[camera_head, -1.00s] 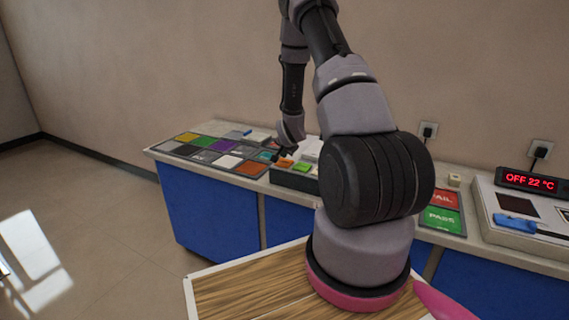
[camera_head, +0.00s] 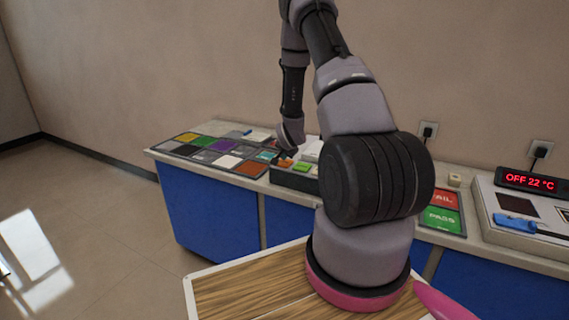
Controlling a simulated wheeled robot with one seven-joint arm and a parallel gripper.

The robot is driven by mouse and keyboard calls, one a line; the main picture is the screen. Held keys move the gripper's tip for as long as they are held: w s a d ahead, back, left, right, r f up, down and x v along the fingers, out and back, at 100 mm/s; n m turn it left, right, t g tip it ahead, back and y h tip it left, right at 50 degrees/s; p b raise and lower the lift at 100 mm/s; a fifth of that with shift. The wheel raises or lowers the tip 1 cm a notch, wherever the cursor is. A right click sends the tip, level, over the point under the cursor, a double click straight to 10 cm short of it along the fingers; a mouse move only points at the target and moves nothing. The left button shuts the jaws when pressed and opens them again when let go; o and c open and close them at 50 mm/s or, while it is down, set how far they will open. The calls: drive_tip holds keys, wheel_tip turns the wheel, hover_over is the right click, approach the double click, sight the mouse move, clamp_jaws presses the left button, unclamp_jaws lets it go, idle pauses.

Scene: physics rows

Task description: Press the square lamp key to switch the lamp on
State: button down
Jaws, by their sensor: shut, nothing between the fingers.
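A dark key box (camera_head: 291,180) stands on the counter, partly behind my arm. An orange key (camera_head: 286,163) and a green key (camera_head: 302,167) show on its top, and more of the box is hidden by my arm. I cannot tell at this size which key is the square lamp key, and I cannot make out a lamp. My gripper (camera_head: 285,154) is small and dark in the view. It points down at the left end of the box, close to the orange key, and is shut and empty. I cannot tell whether it touches the key.
A tray of coloured tiles (camera_head: 182,148) lies left of the box. Red and green FAIL and PASS pads (camera_head: 441,218) lie to the right. Beyond them is a pale device (camera_head: 490,216) with a display (camera_head: 530,181) reading "OFF 22 °C". The wall is close behind the counter.

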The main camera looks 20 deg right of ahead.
sight(284, 163)
drive_tip(key=shift+f, duration=0.35)
idle(0.4)
drive_tip(key=shift+r, duration=0.95)
drive_tip(key=shift+r, duration=3)
